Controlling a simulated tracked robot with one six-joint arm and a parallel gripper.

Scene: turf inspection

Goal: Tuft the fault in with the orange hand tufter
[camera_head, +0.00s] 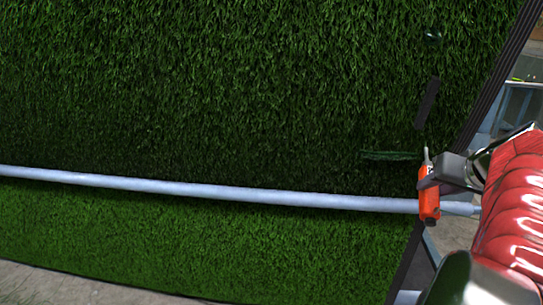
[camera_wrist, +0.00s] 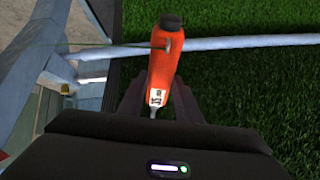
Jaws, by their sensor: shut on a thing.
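The orange hand tufter (camera_head: 429,205) is held in my gripper (camera_head: 430,184) near the right edge of the turf, in front of the pale bar. It stands nearly upright, with a thin metal tip at the top in the head view. In the wrist view the tufter (camera_wrist: 163,72) lies between my dark fingers (camera_wrist: 160,98), its black end away from me and its metal tip towards my wrist. The turf (camera_head: 220,90) shows a thin dark green horizontal line (camera_head: 390,155) left of the tufter and a small dark shiny spot (camera_head: 432,37) higher up. I cannot tell which is the fault.
A pale round bar (camera_head: 200,190) crosses in front of the turf. A dark strip (camera_head: 428,103) is on the turf above the tufter. A dark frame edge (camera_head: 490,85) bounds the turf on the right, and grey metal frame parts (camera_wrist: 60,60) stand beyond it.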

